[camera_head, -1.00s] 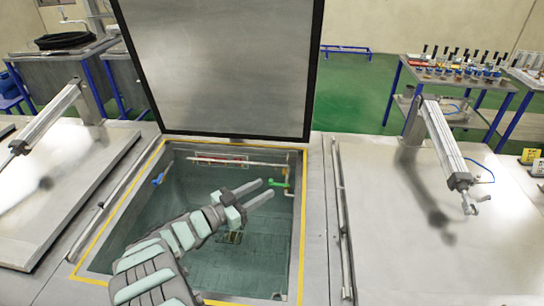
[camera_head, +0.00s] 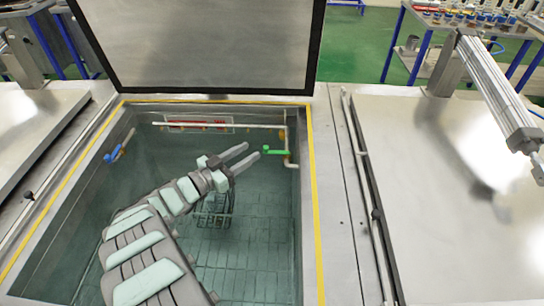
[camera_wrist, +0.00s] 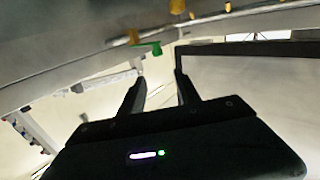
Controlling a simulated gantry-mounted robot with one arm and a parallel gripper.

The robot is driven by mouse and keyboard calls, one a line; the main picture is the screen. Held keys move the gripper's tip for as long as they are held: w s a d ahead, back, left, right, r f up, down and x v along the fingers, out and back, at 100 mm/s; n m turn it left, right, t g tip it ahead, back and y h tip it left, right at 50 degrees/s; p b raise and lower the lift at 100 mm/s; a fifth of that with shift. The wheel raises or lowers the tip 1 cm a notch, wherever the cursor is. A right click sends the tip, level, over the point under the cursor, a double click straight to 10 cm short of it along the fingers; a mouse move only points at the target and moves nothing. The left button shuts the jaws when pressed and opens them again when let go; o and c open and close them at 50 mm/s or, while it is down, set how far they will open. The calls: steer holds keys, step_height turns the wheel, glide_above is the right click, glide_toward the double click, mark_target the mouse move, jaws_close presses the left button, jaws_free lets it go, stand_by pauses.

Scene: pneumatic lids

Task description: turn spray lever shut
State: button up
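A green lever (camera_head: 275,151) sits on a pipe at the back right inner wall of the open tank. A blue lever (camera_head: 113,153) is on the tank's left inner wall. The frames do not label which is the spray lever. My gripper (camera_head: 252,151) reaches into the tank from the front left, its two fingers apart and nothing seen between them. Its fingertips are just left of the green lever in the head view; contact cannot be told. In the wrist view the green lever (camera_wrist: 149,47) shows beyond the open fingertips (camera_wrist: 159,74).
The tank's grey lid (camera_head: 200,45) stands open behind it. A white horizontal pipe (camera_head: 215,125) runs along the back wall. A wire basket (camera_head: 212,212) lies low in the tank below my gripper. A closed lid (camera_head: 430,200) with a pneumatic cylinder (camera_head: 497,90) is to the right.

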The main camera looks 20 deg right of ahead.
steer(key=f+b+x, duration=0.2)
steer(key=b+x, duration=0.2)
steer(key=x, duration=0.7)
steer(key=shift+f, duration=0.25)
steer(key=shift+c, duration=0.5)
jaws_close()
stand_by(0.7)
